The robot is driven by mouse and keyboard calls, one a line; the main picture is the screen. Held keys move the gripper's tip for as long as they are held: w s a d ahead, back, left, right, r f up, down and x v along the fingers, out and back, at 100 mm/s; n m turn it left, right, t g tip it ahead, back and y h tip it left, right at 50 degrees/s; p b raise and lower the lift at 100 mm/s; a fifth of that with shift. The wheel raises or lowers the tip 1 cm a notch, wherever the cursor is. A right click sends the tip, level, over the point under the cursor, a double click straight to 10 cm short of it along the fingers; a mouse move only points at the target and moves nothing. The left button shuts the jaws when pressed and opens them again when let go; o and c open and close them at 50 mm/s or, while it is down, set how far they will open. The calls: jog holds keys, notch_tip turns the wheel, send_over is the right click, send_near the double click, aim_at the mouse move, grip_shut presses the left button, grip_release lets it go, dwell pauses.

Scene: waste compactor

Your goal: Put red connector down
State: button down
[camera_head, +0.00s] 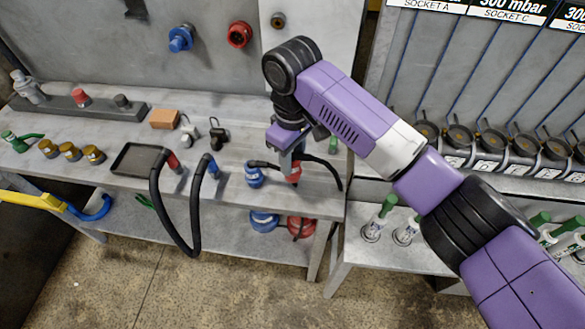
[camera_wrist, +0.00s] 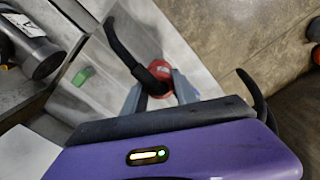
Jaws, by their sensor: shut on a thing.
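My gripper (camera_head: 292,163) is over the right end of the workbench (camera_head: 318,205), pointing down. It is shut on the red connector (camera_head: 294,175), which shows just below the fingers. In the wrist view the red connector (camera_wrist: 160,72) sits between the two grey fingers (camera_wrist: 160,94). A black cable (camera_head: 327,168) runs from the connector, and it also shows in the wrist view (camera_wrist: 120,42). The connector is at or just above the bench top; I cannot tell whether it touches. My fingers hide part of it.
A blue connector (camera_head: 254,175) stands close to the left of my gripper. A black cable loop (camera_head: 192,225) hangs over the front edge. A black tray (camera_head: 137,159) lies further left. Blue (camera_head: 263,221) and red (camera_head: 300,227) coiled items lie on the lower shelf.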

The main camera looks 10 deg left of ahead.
jog(key=shift+f, duration=2.35)
jog(key=c, duration=1)
grip_release()
notch_tip(320, 180, up, 12)
jog(key=shift+r+b, duration=0.1)
jog(key=shift+b, duration=0.6)
